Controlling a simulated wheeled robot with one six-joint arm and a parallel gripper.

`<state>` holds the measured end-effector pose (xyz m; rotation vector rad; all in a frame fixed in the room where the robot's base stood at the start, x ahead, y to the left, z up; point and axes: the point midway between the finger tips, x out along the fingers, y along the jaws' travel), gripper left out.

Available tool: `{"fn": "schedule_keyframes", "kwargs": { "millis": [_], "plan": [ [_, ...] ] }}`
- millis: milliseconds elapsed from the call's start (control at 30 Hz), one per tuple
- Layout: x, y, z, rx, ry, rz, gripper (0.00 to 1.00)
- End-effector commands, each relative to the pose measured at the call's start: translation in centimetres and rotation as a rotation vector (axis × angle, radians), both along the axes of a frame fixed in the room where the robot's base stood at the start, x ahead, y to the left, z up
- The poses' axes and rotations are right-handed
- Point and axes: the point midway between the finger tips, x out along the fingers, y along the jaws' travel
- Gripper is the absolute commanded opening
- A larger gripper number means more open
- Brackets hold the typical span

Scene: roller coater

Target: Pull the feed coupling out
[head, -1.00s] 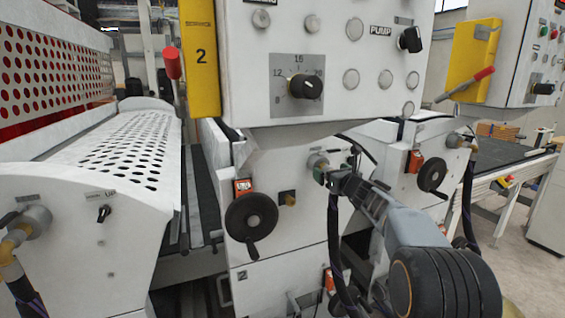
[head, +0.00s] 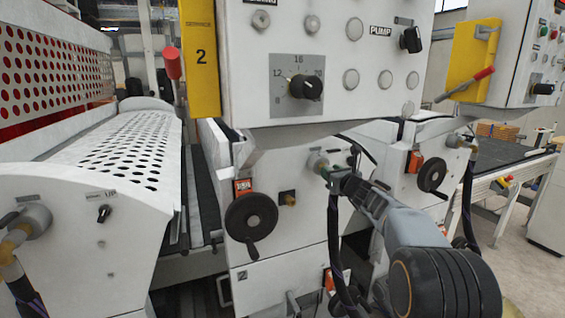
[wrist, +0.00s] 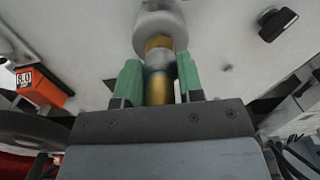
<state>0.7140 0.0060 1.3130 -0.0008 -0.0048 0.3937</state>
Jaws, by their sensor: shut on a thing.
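The feed coupling (wrist: 158,88) is a brass and grey cylinder, held between the two green fingertips of my gripper (wrist: 159,84) in the wrist view. It lines up with a round grey fitting (wrist: 158,22) on the white machine face. A brass section shows between them; I cannot tell whether the parts are still joined. In the head view my gripper (head: 334,173) is just right of the grey fitting (head: 317,161), and the fingers mostly hide the coupling. A dark hose (head: 333,225) hangs down below my gripper.
A black handwheel (head: 251,217) and an orange counter (head: 243,187) sit left of my gripper. The control panel (head: 330,60) overhangs above. A second handwheel (head: 432,175) is to the right. The floor at far right (head: 515,255) is clear.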

Motion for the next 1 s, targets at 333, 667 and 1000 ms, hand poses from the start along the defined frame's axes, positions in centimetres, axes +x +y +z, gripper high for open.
{"fn": "schedule_keyframes", "kwargs": {
  "millis": [333, 667, 1000],
  "plan": [
    [-0.1, 0.3, 0.4, 0.006, -0.007, 0.005, 0.00],
    [-1.2, -0.3, 0.2, 0.004, -0.005, 0.003, 0.00],
    [-2.5, -1.0, 0.0, 0.004, -0.002, -0.001, 0.00]
  ]
}}
